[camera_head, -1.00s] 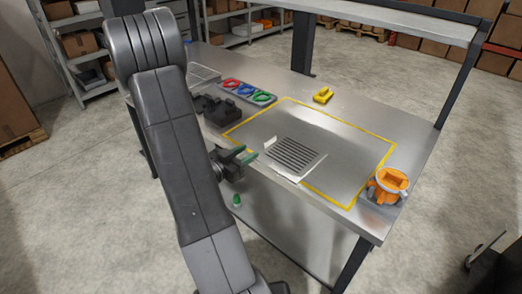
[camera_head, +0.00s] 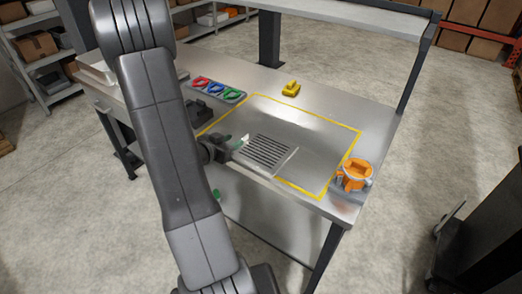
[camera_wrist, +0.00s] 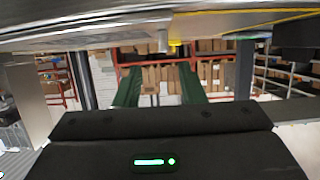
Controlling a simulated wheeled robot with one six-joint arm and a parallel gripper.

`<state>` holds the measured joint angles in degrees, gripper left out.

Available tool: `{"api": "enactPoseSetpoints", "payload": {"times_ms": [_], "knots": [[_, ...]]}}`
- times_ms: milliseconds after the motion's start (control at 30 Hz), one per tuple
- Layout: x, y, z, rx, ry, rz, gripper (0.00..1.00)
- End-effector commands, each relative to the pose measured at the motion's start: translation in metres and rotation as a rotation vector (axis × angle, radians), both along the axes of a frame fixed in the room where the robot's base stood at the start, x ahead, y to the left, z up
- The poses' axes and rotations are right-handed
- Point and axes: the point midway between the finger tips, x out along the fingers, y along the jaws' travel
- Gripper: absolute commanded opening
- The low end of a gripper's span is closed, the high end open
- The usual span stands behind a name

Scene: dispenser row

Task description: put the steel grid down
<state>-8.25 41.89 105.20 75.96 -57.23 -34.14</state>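The steel grid (camera_head: 266,152) is a flat slotted plate with a small pale upright tab (camera_head: 244,138) at its left side. It lies on the metal table by the front edge, inside or across the yellow outline; its front corner looks close to that line. My gripper (camera_head: 234,145) is at the grid's left side, beside the tab. In the wrist view its two green fingers (camera_wrist: 160,88) stand apart with nothing held between them. A pale tab-like piece shows ahead of them, near the top. Whether a finger touches the grid cannot be told.
A tray with red, blue and green rings (camera_head: 216,89) and a dark block (camera_head: 196,110) are behind my arm's side. A yellow piece (camera_head: 291,88) stands at the back, an orange cup-like part (camera_head: 354,174) at the right corner. The outlined area (camera_head: 315,140) is mostly clear.

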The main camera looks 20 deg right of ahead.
Motion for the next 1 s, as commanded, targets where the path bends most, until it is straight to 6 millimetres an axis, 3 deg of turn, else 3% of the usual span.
{"api": "enactPoseSetpoints", "payload": {"times_ms": [433,733,767,933,1000], "knots": [[0.030,-0.029,-0.021,0.000,0.001,-0.002,0.36],[0.034,-0.033,-0.024,-0.001,-0.001,0.001,0.36],[0.034,-0.033,-0.024,-0.001,-0.001,0.001,0.34],[0.034,-0.033,-0.024,-0.001,-0.001,0.001,0.01],[0.034,-0.033,-0.024,-0.001,-0.001,0.001,0.00]]}}
